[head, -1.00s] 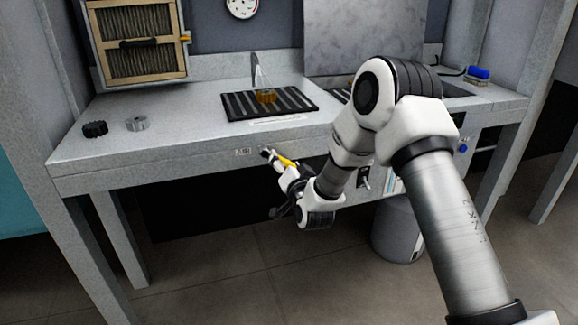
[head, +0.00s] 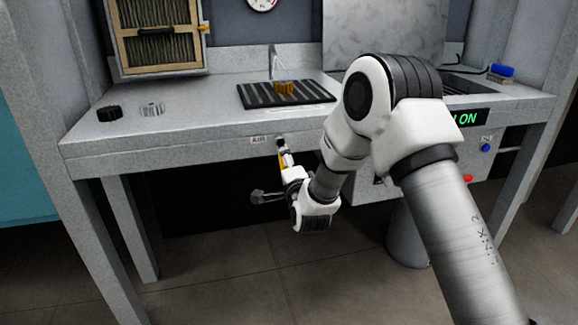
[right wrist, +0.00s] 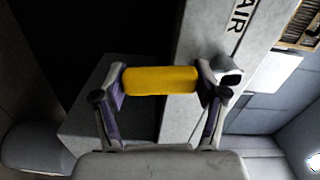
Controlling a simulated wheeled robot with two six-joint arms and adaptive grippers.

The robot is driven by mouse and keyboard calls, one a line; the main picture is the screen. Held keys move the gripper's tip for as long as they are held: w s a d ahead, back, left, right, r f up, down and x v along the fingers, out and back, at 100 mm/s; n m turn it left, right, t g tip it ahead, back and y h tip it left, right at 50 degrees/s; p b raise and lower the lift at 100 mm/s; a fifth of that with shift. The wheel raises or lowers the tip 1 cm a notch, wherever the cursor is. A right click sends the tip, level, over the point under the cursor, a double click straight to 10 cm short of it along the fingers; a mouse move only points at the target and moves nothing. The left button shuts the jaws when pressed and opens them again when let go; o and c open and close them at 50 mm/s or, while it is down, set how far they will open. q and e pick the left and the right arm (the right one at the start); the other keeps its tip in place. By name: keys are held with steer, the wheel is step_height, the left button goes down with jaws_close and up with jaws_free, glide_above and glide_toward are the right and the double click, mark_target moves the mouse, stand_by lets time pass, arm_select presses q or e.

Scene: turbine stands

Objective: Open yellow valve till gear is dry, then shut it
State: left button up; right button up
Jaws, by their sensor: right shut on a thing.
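The yellow valve handle (head: 283,160) is on the bench's front edge, beside a small AIR label (head: 261,140). It points mostly downward. My right gripper (head: 285,165) is shut on this handle; in the right wrist view the yellow handle (right wrist: 161,80) lies between both fingers (right wrist: 160,85). A brass-coloured gear (head: 286,88) sits on a black ribbed mat (head: 255,97) under a thin metal nozzle (head: 274,52). Whether the gear is wet cannot be told at this size. My left gripper is not in view.
A black knobbed part (head: 109,113) and a clear or metallic ring (head: 152,109) stand at the bench's left. A framed filter (head: 158,35) and a gauge (head: 262,3) are behind. A green-lit ON display (head: 466,119) and a blue brush (head: 501,71) are at right.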

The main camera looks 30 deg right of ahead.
steer(key=shift+w+a+r+m, duration=0.1)
steer(key=shift+m, duration=0.2)
steer(key=o, duration=1.7)
steer(key=v, duration=1.2)
